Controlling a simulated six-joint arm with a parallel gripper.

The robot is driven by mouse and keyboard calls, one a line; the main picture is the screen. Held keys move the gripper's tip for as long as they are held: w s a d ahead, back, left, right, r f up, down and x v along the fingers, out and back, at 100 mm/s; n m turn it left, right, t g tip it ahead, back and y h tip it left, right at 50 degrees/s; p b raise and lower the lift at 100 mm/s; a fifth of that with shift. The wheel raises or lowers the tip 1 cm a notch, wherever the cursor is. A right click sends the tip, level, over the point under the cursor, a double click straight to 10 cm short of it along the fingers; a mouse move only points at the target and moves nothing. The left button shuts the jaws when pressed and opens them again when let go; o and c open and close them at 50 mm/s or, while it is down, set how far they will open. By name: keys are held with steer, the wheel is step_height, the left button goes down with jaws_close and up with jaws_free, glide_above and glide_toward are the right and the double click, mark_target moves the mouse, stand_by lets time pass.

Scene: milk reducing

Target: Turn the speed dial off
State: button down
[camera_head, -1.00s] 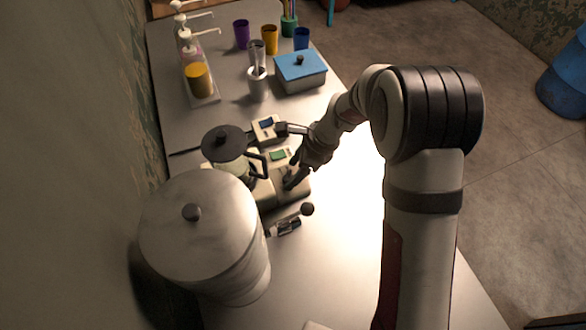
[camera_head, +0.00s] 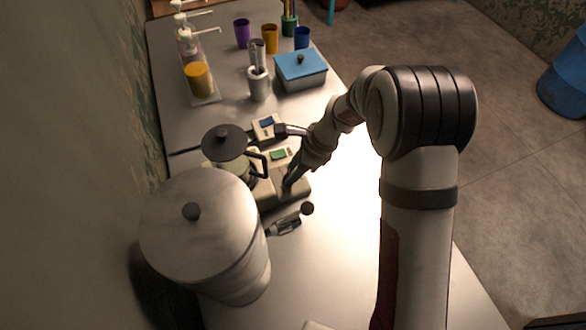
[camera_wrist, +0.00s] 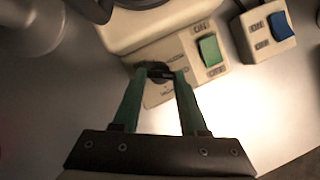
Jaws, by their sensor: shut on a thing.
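The speed dial (camera_wrist: 159,74) is a dark round knob on the front panel of a cream machine. In the wrist view my gripper (camera_wrist: 160,72) has its green fingertips shut on the dial, one on each side. The dial's markings are too small to read. In the head view my gripper (camera_head: 288,184) reaches down onto the machine base (camera_head: 268,192), and its fingers hide the dial. A green rocker switch (camera_wrist: 209,50) sits on the same panel, right of the dial; it also shows in the head view (camera_head: 278,155).
A pot with a black lid (camera_head: 226,142) stands on the machine. A large lidded metal pot (camera_head: 200,230) stands near it. A second box has a blue switch (camera_wrist: 281,25). A dark-handled tool (camera_head: 285,226) lies in front. The table's right part is clear.

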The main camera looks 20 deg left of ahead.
steer(key=shift+n, duration=0.3)
steer(key=n, duration=0.2)
steer(key=n+g, duration=0.1)
steer(key=n, duration=0.1)
steer(key=n+g+h, duration=0.1)
steer(key=shift+w+a+n, duration=0.2)
steer(key=shift+w+n, duration=0.05)
steer(key=shift+n, duration=0.15)
steer(key=n+h, duration=0.1)
steer(key=n, duration=0.1)
steer(key=n+g+h, duration=0.1)
steer(key=n, duration=0.2)
steer(key=shift+w+a+n, duration=0.1)
steer(key=shift+a+n, duration=0.1)
steer(key=shift+n, duration=0.1)
steer(key=n, duration=0.2)
steer(key=n+h, duration=0.1)
steer(key=n, duration=0.1)
steer(key=n+h, duration=0.1)
steer(key=n, duration=0.1)
steer(key=shift+a, duration=0.25)
steer(key=n+h, duration=0.1)
steer(key=n, duration=0.2)
steer(key=n+h, duration=0.1)
steer(key=n, duration=0.1)
steer(key=shift+a+n+t, duration=0.2)
steer(key=shift+n+t, duration=0.2)
steer(key=shift+h, duration=0.3)
steer(key=shift+c, duration=2.2)
jaws_free()
